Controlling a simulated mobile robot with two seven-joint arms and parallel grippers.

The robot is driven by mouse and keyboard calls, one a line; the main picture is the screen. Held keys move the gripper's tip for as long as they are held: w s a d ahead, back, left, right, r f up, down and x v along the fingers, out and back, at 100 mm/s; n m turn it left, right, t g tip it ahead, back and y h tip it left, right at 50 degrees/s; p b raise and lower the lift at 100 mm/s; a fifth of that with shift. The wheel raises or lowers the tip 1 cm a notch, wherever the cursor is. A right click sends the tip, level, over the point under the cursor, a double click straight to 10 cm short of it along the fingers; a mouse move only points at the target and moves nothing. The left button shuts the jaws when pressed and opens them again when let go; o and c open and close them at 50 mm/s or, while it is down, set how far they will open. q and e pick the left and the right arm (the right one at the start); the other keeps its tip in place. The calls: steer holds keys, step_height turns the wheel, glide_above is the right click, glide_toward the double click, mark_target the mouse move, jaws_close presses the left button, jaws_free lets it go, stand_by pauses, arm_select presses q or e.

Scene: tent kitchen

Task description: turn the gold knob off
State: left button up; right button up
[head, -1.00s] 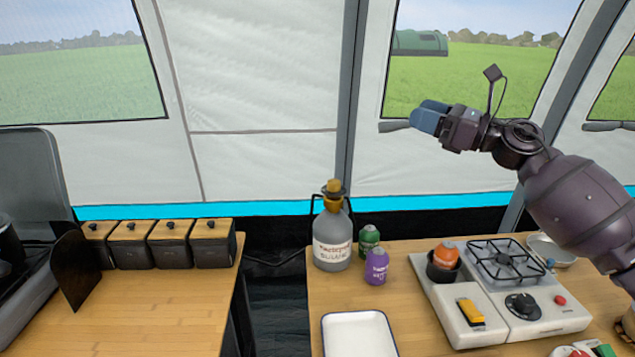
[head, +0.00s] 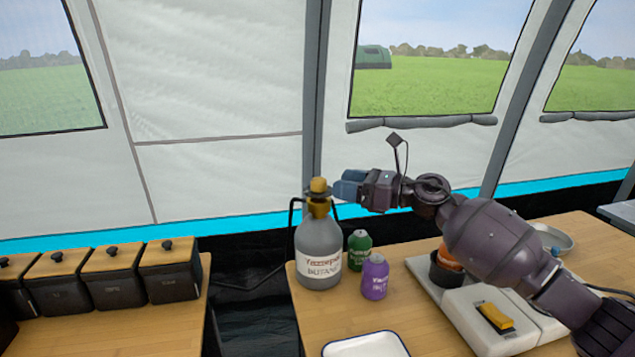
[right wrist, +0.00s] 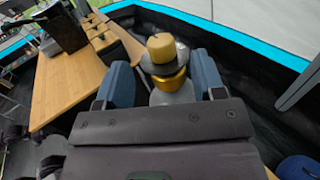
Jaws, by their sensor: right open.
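The gold knob (head: 318,185) is the top of a grey butane bottle (head: 318,250) that stands upright on the right-hand wooden table. A dark disc and a shinier gold collar (head: 318,207) are below the knob. My right gripper (head: 348,184) is open and empty at about the knob's height, its blue fingertips just to the right of it. In the right wrist view the knob (right wrist: 162,48) shows ahead, in line with the gap between the two blue fingers (right wrist: 162,75). I cannot tell whether a finger touches it. My left gripper is not in view.
A green can (head: 359,250) and a purple can (head: 374,276) stand right of the bottle. A white tray (head: 365,347) lies in front. A stove unit (head: 462,310) is partly hidden by my right arm. Black canisters (head: 170,272) stand on the left table, across a gap.

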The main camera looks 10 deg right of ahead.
mark_target(319, 179)
steer(key=x, duration=0.6)
steer(key=shift+d+f, duration=0.1)
steer(key=shift+f, duration=0.05)
steer(key=shift+w+a, duration=0.2)
steer(key=shift+a, duration=0.05)
steer(key=shift+c, duration=0.2)
